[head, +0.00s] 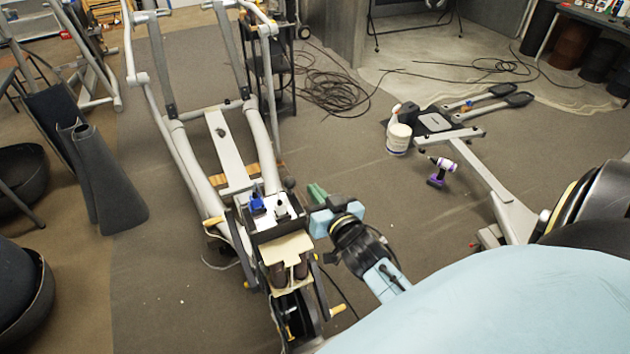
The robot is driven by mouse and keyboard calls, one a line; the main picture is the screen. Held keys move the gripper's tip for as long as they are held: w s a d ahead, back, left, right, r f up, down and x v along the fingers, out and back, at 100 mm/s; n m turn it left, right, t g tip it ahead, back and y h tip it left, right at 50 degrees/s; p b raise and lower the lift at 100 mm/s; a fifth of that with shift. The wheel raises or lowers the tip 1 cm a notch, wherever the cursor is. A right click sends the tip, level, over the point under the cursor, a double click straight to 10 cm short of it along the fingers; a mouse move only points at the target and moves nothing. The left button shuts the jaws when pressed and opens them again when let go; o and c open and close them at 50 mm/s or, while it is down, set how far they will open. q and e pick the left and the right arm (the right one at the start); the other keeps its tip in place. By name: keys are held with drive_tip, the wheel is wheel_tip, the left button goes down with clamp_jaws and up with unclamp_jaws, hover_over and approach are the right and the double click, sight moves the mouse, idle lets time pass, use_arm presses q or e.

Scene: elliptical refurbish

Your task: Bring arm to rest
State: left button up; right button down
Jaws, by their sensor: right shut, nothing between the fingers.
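My right gripper (318,196) is in the middle of the head view, just right of the elliptical machine's near end. Its fingers look shut and empty. The black and light-blue wrist of my right arm reaches up to it from the lower right. The grey elliptical frame (228,150) stands on the carpet left of the gripper. On its near end are a dark tray (277,231) with a blue item (256,205) and other small items. I cannot tell whether the gripper touches the frame or tray. My left gripper is out of view.
Black cables (330,92) lie behind. Dark covers (105,185) stand at left.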

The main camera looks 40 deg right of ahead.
idle(0.4)
drive_tip(key=s+a+f+n+g+y, duration=0.1)
drive_tip(key=s+a+n+g, duration=0.2)
drive_tip(key=s, duration=0.4)
drive_tip(key=s+a+f+n+g+y, duration=0.1)
drive_tip(key=s+a+g, duration=0.35)
drive_tip(key=s, duration=0.25)
drive_tip(key=s+a+f+n+g+y, duration=0.1)
drive_tip(key=s+a+n+g, duration=0.15)
drive_tip(key=s+g, duration=0.4)
wheel_tip(320, 180, down, 30)
drive_tip(key=s+b, duration=0.2)
drive_tip(key=b, duration=0.4)
drive_tip(key=s+d+f+b, duration=0.1)
drive_tip(key=s+f+b, duration=0.1)
drive_tip(key=s+f, duration=0.6)
drive_tip(key=s+d+f+g+b, duration=0.1)
drive_tip(key=s+f+b, duration=0.1)
drive_tip(key=s+f, duration=0.7)
wheel_tip(320, 180, down, 4)
drive_tip(key=shift+d+b, duration=0.3)
drive_tip(key=shift+b, duration=0.1)
